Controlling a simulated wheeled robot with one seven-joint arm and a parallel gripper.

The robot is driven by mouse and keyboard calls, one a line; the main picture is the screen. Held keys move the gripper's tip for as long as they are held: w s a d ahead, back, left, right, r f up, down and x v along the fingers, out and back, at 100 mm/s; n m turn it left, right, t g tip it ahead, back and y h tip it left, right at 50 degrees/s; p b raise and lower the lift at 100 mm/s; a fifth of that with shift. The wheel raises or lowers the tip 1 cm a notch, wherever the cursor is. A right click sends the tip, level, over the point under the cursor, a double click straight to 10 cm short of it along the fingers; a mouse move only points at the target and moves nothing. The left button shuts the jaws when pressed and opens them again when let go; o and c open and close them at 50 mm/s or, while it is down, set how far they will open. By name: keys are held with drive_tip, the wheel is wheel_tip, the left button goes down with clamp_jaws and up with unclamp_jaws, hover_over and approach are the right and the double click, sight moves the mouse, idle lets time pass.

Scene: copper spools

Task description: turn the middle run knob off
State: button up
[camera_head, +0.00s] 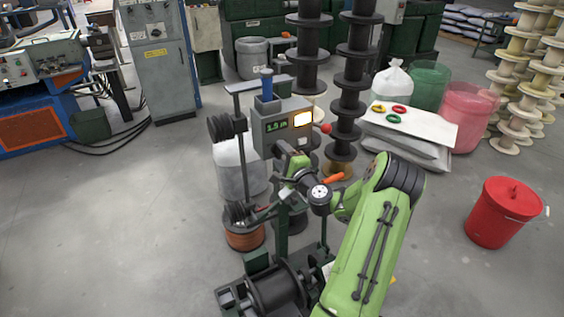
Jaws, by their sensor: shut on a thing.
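A grey control box (284,124) with a lit green readout and a bright screen stands on the machine in the middle of the view. My gripper (281,148) is at the lower front of this box, at the end of my green arm. It is small and dark here, and its jaws are shut on the run knob. The knob itself is hidden behind the gripper and wrist, so its setting cannot be seen.
A red ball-ended lever (326,128) sticks out at the box's right. An orange handle (333,179) is close to my wrist. A copper spool (244,237) and a dark reel (277,288) are below. Black spool stacks (352,95) stand behind; a red bin (502,212) is right.

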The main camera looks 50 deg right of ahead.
drive_tip(key=n+b, duration=0.5)
drive_tip(key=shift+f+n+b, duration=0.3)
drive_tip(key=shift+b, duration=0.05)
drive_tip(key=shift+r+n+b, duration=0.1)
drive_tip(key=shift+n+b, duration=0.55)
drive_tip(key=shift+n, duration=1.25)
drive_tip(key=o, duration=1)
drive_tip(key=shift+o, duration=0.2)
